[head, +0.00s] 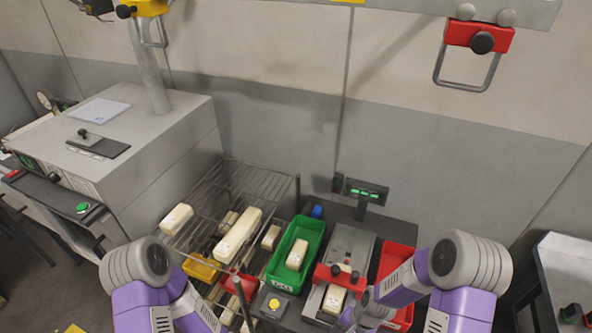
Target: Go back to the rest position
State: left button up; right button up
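My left arm (150,275), purple and grey, comes in at the lower left. Its forearm runs down past the bottom edge, so the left gripper is out of the picture. My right arm (465,270) comes in at the lower right, with its forearm bent left across the red bin. Its wrist (370,308) is low, near the front of the grey scale station. No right gripper fingers show.
A wire rack (240,178) holds several cream blocks (237,235). A green bin (310,228) holds one block (297,254). A red bin (398,258) stands right of the grey station (350,245), with a display (366,190) behind. A grey machine (150,130) stands left.

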jog(key=s+a+f+n, duration=0.4)
jog(key=s+f, duration=0.1)
jog(key=s, duration=0.1)
notch_tip(320, 180, down, 14)
jog(key=n+t+b, duration=0.1)
jog(key=b, duration=1.2)
jog(key=shift+s+r+y+b, duration=0.2)
jog(key=shift+s+y+b, duration=0.1)
jog(key=shift+s+b, duration=0.1)
